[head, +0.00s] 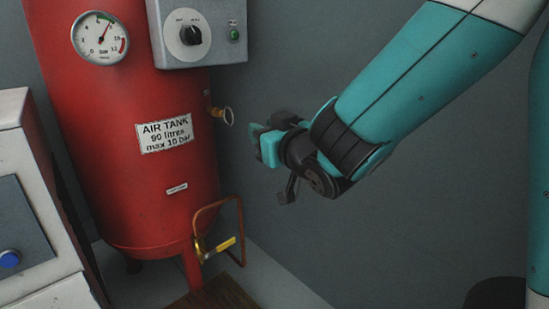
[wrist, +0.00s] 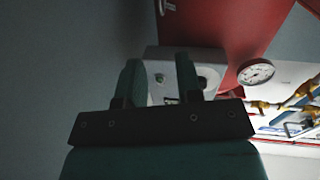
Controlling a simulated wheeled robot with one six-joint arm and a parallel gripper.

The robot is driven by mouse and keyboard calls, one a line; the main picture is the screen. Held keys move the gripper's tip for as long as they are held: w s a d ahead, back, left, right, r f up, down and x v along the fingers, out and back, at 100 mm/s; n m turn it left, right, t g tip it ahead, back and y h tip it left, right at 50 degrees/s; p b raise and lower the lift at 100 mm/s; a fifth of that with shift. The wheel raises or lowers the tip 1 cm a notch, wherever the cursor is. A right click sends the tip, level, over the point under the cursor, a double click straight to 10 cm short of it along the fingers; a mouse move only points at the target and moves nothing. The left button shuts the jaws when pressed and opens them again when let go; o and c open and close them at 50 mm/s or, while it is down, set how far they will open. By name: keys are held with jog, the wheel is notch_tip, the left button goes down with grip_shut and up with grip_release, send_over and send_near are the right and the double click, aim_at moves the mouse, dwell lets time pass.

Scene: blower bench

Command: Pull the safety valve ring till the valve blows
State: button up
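The safety valve (head: 214,110) is a small brass fitting on the right side of the red air tank (head: 190,205). Its pale pull ring (head: 229,117) hangs at the valve's outer end. My gripper (head: 256,143) is to the right of the ring and slightly lower in the head view, apart from it. In the wrist view my two teal fingers (wrist: 158,68) stand apart with nothing between them. A small pale piece at the top edge of the wrist view, beside the tank, may be the valve or ring; it is too small to tell.
A grey control box (head: 200,32) with a black knob and green button is above the valve. A pressure gauge (head: 100,38) is on the tank. A copper pipe with a yellow-handled valve (head: 219,246) is below. The grey wall lies behind my arm.

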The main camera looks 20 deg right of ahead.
jog(key=s+b, duration=0.3)
jog(key=b, duration=0.1)
jog(key=shift+d, duration=0.15)
dwell(0.4)
